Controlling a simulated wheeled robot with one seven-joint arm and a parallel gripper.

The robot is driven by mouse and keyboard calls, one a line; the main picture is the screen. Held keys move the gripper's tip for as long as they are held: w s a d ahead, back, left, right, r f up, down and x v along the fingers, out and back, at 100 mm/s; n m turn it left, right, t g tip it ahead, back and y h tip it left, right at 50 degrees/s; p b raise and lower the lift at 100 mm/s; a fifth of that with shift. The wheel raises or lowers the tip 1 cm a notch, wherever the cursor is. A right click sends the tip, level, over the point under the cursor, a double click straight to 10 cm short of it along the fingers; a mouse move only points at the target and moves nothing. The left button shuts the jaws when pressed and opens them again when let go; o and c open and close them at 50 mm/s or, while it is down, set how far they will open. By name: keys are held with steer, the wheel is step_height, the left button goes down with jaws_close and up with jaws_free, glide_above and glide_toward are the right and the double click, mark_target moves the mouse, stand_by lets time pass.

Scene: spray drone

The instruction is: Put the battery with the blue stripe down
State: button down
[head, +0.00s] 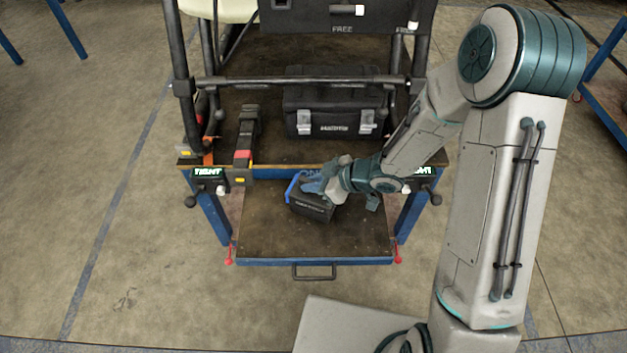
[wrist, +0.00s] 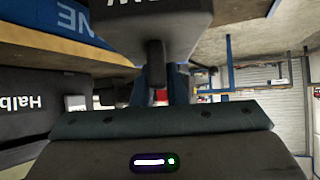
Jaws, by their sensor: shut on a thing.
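The battery with the blue stripe (head: 311,208) is a black block with a blue band along its left upper edge. In the head view it is tilted in the picture, over the brown pull-out shelf (head: 275,246) at the front of the bench. My gripper (head: 318,188) is shut on its top. I cannot tell whether its underside touches the shelf. In the wrist view a dark block with part of some lettering (wrist: 150,22), likely this battery, fills the top middle, and the fingertips are mostly hidden.
A black toolbox (head: 335,112) stands at the back of the bench deck. A dark long object with red and yellow marks (head: 243,150) lies left of it. The shelf has a front handle (head: 314,272) and bare room around the battery. Black frame posts rise on both sides.

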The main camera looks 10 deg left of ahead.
steer(key=shift+f, duration=0.1)
steer(key=c, duration=1.5)
jaws_free()
steer(key=shift+o, duration=0.2)
